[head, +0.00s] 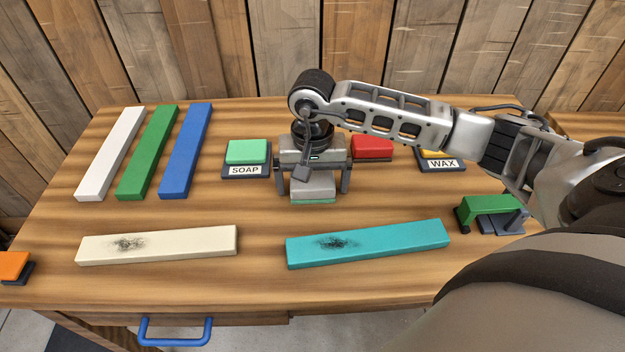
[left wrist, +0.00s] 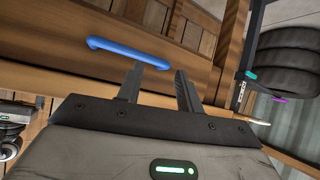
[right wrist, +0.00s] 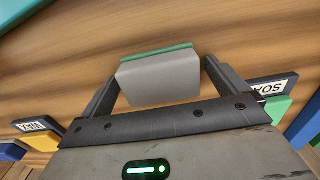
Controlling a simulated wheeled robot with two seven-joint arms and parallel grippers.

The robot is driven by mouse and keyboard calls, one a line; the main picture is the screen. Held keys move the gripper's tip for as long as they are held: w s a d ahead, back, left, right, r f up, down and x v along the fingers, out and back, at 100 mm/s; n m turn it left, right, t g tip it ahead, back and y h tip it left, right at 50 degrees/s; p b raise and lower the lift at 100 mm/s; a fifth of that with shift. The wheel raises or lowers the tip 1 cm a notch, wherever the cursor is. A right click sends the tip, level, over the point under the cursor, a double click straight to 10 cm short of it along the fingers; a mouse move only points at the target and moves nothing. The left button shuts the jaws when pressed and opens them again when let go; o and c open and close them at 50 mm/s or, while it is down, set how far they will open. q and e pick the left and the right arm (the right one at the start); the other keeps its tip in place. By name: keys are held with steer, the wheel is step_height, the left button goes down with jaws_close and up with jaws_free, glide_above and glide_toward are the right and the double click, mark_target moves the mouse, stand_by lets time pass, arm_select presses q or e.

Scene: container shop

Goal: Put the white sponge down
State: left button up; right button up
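The white sponge (head: 312,185), a pale grey-white block with a green layer underneath, is near the middle of the table in the head view. It also shows in the right wrist view (right wrist: 158,80). My right gripper (head: 313,188) is above it with one finger on each side. A gap shows between each finger and the sponge, so the gripper is open around it. The sponge appears to rest on the table; its underside is hidden. My left gripper (left wrist: 160,75) is open and empty in the left wrist view, below the table top near the blue handle (left wrist: 128,50).
A soap pad (head: 246,152) and wax pad (head: 437,160) stand behind, with a red block (head: 372,147) between. Cream (head: 157,246) and teal (head: 368,243) planks with dark smudges lie in front. White, green and blue planks lie left. A green block (head: 490,204) sits right.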

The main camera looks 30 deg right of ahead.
mark_target(313, 180)
step_height(313, 180, up, 12)
steer(key=shift+r+b, duration=0.2)
steer(key=shift+b, duration=0.1)
stand_by(0.3)
stand_by(0.5)
